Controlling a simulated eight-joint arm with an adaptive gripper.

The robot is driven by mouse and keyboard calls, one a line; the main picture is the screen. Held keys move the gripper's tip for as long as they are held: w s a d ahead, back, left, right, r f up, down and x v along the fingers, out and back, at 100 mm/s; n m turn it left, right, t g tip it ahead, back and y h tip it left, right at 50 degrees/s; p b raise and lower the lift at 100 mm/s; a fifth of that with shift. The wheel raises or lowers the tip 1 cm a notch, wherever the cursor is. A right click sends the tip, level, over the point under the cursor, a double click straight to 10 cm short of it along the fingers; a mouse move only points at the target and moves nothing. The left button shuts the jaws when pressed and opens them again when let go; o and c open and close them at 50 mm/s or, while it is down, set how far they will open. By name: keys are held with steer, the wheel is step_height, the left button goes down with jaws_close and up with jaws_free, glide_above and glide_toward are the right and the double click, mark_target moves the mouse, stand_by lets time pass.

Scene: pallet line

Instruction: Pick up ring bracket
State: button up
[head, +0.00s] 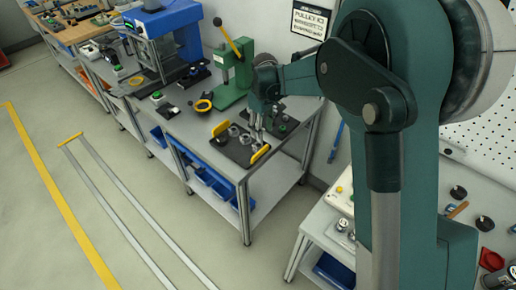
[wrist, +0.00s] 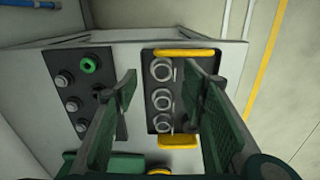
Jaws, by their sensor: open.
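Three grey ring brackets stand in a row in a dark tray (wrist: 151,125) with yellow end handles. In the wrist view they are the far ring bracket (wrist: 162,69), the middle one (wrist: 163,98) and the near one (wrist: 164,124). I cannot tell how high the fingertips are above the brackets. In the head view my gripper (head: 259,138) points down at the tray; the arm partly hides the parts there.
Left of the tray in the wrist view lies a dark plate (wrist: 76,118) with grey pegs and a green ring (wrist: 90,64). Blue bins sit below.

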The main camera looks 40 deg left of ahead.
mark_target(257, 144)
steer(key=shift+s+a+f, duration=0.3)
steer(key=shift+a+f, duration=0.2)
steer(key=shift+a, duration=0.05)
steer(key=shift+s+a+f, duration=0.3)
steer(key=shift+a+f, duration=0.15)
steer(key=shift+a, duration=0.05)
steer(key=shift+f, duration=0.1)
steer(key=shift+f, duration=1.2)
steer(key=shift+f, duration=0.1)
steer(key=shift+w+a+f, duration=0.1)
steer(key=shift+f, duration=2.4)
steer(key=c, duration=0.9)
